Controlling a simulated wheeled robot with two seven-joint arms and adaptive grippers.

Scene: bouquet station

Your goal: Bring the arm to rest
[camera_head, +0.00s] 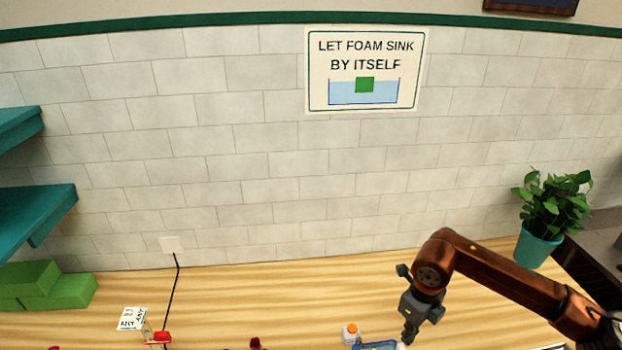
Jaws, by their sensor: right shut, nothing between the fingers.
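My right arm comes in from the lower right over the wooden counter (250,300). My right gripper (408,338) hangs from its bent wrist with the fingers pointing down, shut and empty. Its tips are close to the bottom edge of the picture, beside a blue-rimmed item (376,346) that is mostly cut off. I cannot tell whether the two touch. My left gripper is not in view.
A small orange-capped container (350,334) stands left of the gripper. A potted plant (540,246) stands at the right behind my arm. Green foam blocks (60,291) and a white card (132,319) are at the left. The back middle counter is clear.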

